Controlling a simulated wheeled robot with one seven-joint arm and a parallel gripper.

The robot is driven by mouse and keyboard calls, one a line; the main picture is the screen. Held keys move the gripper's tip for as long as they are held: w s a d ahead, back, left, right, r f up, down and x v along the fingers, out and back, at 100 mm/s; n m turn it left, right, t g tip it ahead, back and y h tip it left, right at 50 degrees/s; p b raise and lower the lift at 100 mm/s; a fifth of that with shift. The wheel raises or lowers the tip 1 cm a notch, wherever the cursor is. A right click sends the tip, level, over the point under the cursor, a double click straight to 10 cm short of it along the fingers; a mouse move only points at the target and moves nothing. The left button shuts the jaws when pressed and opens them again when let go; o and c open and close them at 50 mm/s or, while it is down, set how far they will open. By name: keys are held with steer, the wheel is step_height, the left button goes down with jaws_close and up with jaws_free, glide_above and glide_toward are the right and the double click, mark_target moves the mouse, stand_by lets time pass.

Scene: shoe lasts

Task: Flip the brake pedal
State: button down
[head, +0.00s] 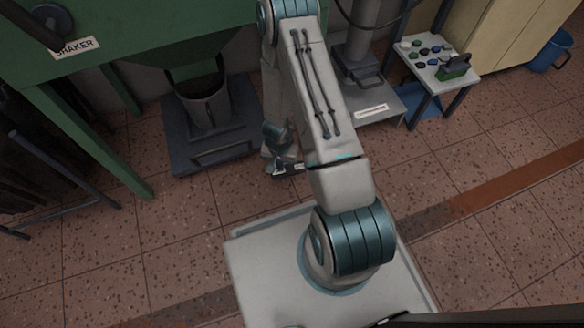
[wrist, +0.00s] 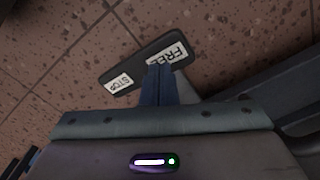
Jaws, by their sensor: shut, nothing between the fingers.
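The brake pedal (wrist: 137,66) is a dark bar with a white STOP label at its left end and a white FREE label at its right end in the wrist view. It lies at a slant above the tiled floor. In the head view a small dark piece with a pale label, apparently the pedal (head: 290,169), shows beside my lowered wrist. My gripper (wrist: 158,69) is shut and empty. Its blue fingertips overlap the lower edge of the FREE label. I cannot tell whether they touch the pedal. My fingertips are not clear in the head view.
A dark wheeled-looking platform (head: 222,157) with a bucket (head: 205,104) stands left of my arm. A green SHAKER machine (head: 120,28) is at upper left. A grey machine base (head: 374,108) and a small table (head: 446,74) stand right.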

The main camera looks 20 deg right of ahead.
steer(key=shift+f+b, duration=0.55)
steer(key=shift+f, duration=0.9)
stand_by(0.5)
steer(key=shift+r+p, duration=2.85)
steer(key=shift+r, duration=0.7)
steer(key=w+a+r+n+t+y+p, duration=0.15)
steer(key=r+p, duration=0.75)
steer(key=r, duration=1.2)
steer(key=w+a+r+n+p, duration=0.2)
steer(key=r+p, duration=0.6)
steer(key=r, duration=1.3)
steer(key=s+d+r+p, duration=0.1)
steer(key=s+r+p, duration=0.4)
steer(key=r, duration=0.8)
steer(key=s+d+r+n+t+h+p, duration=0.1)
steer(key=s+r+p, duration=0.5)
steer(key=r, duration=0.8)
steer(key=s+d+r+n+p, duration=0.1)
steer(key=s+r+p, duration=0.5)
steer(key=r, duration=0.7)
steer(key=p, duration=0.2)
steer(key=shift+d+r+p, duration=0.2)
steer(key=shift+d+p, duration=0.15)
